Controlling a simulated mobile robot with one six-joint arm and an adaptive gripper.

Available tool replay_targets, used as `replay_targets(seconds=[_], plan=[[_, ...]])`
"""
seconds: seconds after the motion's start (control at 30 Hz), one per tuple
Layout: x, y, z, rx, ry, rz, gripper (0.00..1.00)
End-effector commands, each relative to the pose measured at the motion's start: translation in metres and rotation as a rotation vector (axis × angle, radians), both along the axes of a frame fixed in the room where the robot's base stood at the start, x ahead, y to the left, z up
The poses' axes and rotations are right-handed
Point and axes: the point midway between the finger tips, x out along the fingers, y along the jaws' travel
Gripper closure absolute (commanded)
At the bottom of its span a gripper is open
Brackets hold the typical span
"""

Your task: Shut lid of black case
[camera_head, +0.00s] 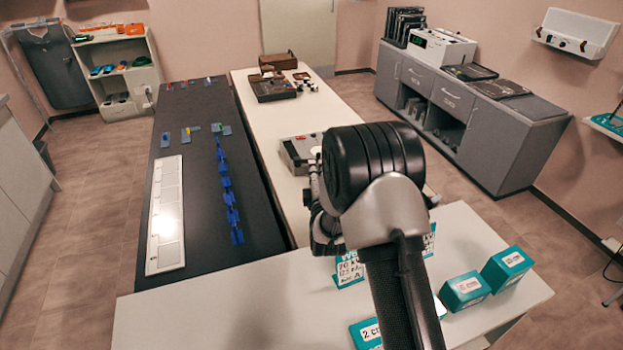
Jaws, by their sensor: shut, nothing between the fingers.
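A dark, flat case (273,88) lies on the far part of the long white table; it looks like the black case. It is small in view, and I cannot tell how its lid stands. My gripper (323,222) shows only in part, behind my own black and grey arm links, above the near end of the white table. It is shut and empty, well short of the dark case. Its fingertips are mostly hidden by the arm.
A grey device (300,152) sits mid-table, partly behind my arm. A brown box (278,62) stands behind the dark case. Teal boxes (465,290) stand on the near white counter. A black table (190,110) with blue pieces runs left. Grey cabinets (450,105) stand right, across open floor.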

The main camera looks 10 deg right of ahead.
Motion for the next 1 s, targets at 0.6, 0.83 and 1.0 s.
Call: replay_targets(seconds=[0.6, 0.83, 1.0], plan=[[0.003, -0.02, 0.001, 0.001, -0.001, 0.001, 1.0], [0.005, -0.03, 0.008, 0.041, 0.004, -0.001, 1.0], [0.01, -0.053, 0.019, 0.129, 0.021, -0.003, 1.0]])
